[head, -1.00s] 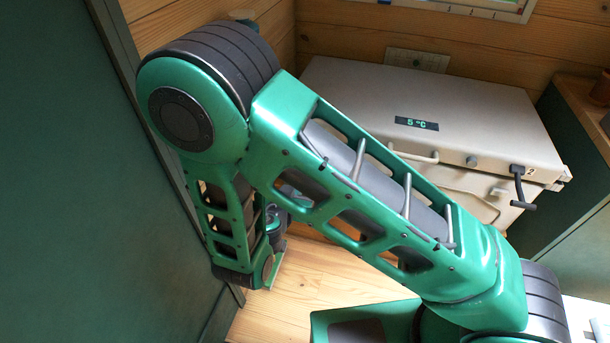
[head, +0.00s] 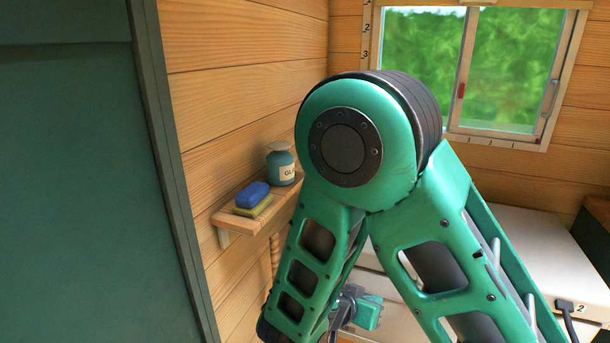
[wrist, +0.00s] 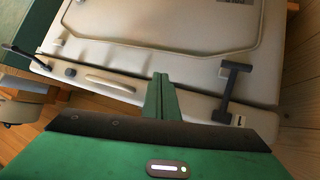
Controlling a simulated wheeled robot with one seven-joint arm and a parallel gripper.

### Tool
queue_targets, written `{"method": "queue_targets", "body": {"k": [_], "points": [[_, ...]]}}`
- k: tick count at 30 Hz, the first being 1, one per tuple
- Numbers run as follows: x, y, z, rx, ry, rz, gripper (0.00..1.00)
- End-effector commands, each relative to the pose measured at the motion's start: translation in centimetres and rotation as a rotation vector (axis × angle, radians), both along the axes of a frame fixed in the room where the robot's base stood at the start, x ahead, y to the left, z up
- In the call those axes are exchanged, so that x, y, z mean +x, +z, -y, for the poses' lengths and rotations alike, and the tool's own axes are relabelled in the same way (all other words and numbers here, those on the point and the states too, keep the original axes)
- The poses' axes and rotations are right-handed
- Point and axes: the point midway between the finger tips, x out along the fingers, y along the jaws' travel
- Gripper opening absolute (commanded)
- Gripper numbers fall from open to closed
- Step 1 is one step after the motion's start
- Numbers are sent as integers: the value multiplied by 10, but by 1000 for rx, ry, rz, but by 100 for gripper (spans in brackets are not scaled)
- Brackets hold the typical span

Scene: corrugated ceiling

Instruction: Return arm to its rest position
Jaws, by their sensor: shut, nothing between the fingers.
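My green arm fills the middle of the head view, bent sharply at a high elbow, with its far part hanging down on the left. In the wrist view my gripper (wrist: 160,82) has its green fingers together with nothing between them. It points over the front edge of the pale fridge chest (wrist: 185,28), above its front handle and a dark latch (wrist: 233,85) marked 1. I cannot tell whether it touches the chest. In the head view the chest lid (head: 533,232) shows behind my arm, which hides much of the chest.
A wooden shelf (head: 228,220) on the left wall holds a blue sponge (head: 252,195), a yellow sponge (head: 256,208) and a labelled bottle (head: 281,164). A dark green panel (head: 80,190) stands close on the left. A window (head: 463,70) is behind.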

Motion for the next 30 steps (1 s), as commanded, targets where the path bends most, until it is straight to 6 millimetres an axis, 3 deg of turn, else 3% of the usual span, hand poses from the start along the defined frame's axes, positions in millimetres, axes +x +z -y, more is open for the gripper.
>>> {"method": "queue_targets", "body": {"k": [1,6,15,21,30], "points": [[0,11,25,12,-54,-38,0],[-18,35,94,52,-177,-198,0],[-77,72,184,215,-288,-459,0],[-128,96,220,365,-278,-588,0],[-207,131,242,587,-142,-686,0]]}}
